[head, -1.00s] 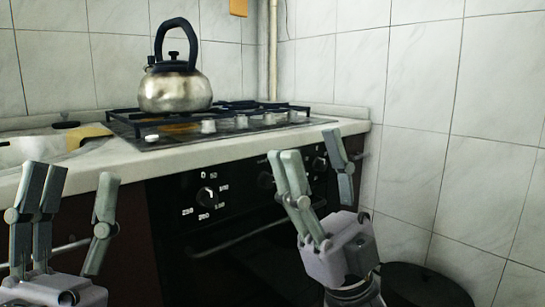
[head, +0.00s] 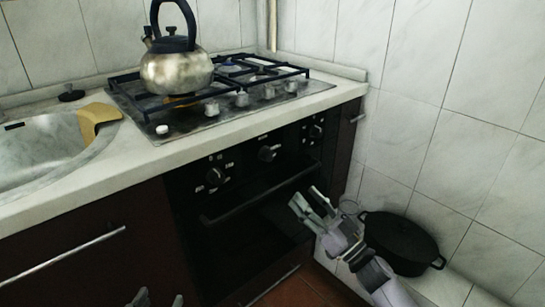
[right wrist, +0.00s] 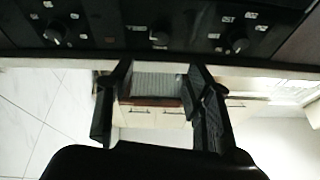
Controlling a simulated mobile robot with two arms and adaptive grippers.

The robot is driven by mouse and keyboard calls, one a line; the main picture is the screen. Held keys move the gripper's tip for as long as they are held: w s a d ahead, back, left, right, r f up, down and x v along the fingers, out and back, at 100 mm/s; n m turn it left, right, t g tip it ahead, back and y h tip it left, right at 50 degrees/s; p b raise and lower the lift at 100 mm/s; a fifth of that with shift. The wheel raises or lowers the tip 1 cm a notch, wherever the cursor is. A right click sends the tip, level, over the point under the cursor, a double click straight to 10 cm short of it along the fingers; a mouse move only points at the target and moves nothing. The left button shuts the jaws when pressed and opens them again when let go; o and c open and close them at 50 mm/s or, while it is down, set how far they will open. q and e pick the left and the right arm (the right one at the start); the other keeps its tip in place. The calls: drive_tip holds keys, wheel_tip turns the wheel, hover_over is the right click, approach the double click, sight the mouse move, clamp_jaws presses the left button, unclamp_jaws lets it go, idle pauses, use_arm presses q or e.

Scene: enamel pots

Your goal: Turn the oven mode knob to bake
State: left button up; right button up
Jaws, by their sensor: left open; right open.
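My right gripper (head: 308,198) is open and empty, in front of the oven door, below and apart from the knobs. My left gripper (head: 160,297) is open at the bottom edge, mostly cut off.
A steel kettle (head: 176,73) stands on the gas hob (head: 190,127). A sink (head: 35,155) with a wooden board (head: 98,117) is at the left. A black pot (head: 400,243) stands at the right by the tiled wall. The oven handle (head: 260,196) sticks out below the knobs.

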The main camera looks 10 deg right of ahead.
sight(271, 157)
drive_tip(key=b+x, duration=0.2)
drive_tip(key=x, duration=1.1)
drive_tip(key=shift+w+a, duration=0.15)
drive_tip(key=shift+a, duration=0.05)
use_arm(q)
wheel_tip(271, 157, up, 11)
drive_tip(key=d+t+h, duration=0.1)
drive_tip(key=t+h, duration=0.1)
drive_tip(key=t, duration=0.4)
drive_tip(key=shift+w+d+t, duration=0.25)
drive_tip(key=shift+d+t, duration=0.1)
drive_tip(key=shift+t, duration=0.05)
use_arm(e)
drive_tip(key=shift+w+a+r, duration=0.25)
drive_tip(key=shift+w+r, duration=0.1)
drive_tip(key=shift+w, duration=0.1)
use_arm(q)
drive_tip(key=shift+f, duration=0.1)
use_arm(e)
drive_tip(key=shift+c, duration=0.2)
drive_tip(key=c, duration=1.1)
